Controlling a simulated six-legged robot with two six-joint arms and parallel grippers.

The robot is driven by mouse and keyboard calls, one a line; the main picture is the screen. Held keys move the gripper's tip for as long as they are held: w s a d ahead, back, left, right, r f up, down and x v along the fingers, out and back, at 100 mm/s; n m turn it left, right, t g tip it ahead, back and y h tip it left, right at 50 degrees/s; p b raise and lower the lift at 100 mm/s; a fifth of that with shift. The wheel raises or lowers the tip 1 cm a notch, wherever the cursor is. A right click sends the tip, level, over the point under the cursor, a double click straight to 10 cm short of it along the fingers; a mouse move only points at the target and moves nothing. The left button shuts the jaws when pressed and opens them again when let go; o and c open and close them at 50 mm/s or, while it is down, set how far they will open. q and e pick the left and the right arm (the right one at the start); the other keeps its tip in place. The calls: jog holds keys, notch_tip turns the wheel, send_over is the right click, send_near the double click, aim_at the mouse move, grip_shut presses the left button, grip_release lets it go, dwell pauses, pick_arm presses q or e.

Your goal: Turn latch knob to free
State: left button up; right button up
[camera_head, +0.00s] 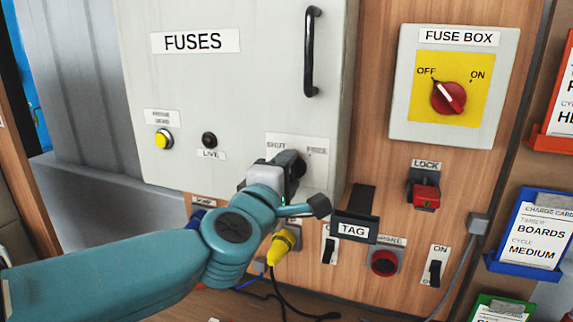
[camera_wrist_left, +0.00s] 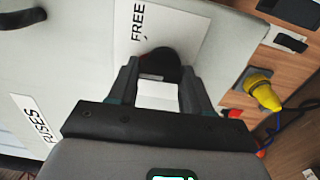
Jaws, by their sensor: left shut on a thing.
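The black latch knob (camera_head: 299,165) sits low on the grey FUSES cabinet door (camera_head: 230,90), under a white label plate (camera_head: 300,146) reading SHUT on the left and FREE on the right. My left gripper (camera_head: 287,168) is at the knob and hides most of it in the head view. In the left wrist view the gripper (camera_wrist_left: 159,88) has its two fingers on either side of the dark knob (camera_wrist_left: 160,62), shut on it. A pale block shows between the fingers. Which way the knob points is hard to tell. My right gripper is not in view.
The door has a black handle (camera_head: 312,50), a yellow button (camera_head: 163,139) and a dark LIVE lamp (camera_head: 209,140).

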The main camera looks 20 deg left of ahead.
pick_arm(q)
jog(key=shift+d+r+m+p, duration=0.1)
jog(key=shift+m+p, duration=1.05)
jog(key=shift+m, duration=1.15)
jog(key=shift+d+m+p, duration=0.1)
jog(key=shift+m+p, duration=1)
jog(key=shift+m, duration=1.2)
jog(key=o, duration=1.1)
jog(key=shift+w, duration=0.1)
jog(key=shift+c, duration=0.2)
jog(key=s, duration=1.6)
jog(key=shift+s+a+p, duration=0.2)
jog(key=shift+a+p, duration=0.1)
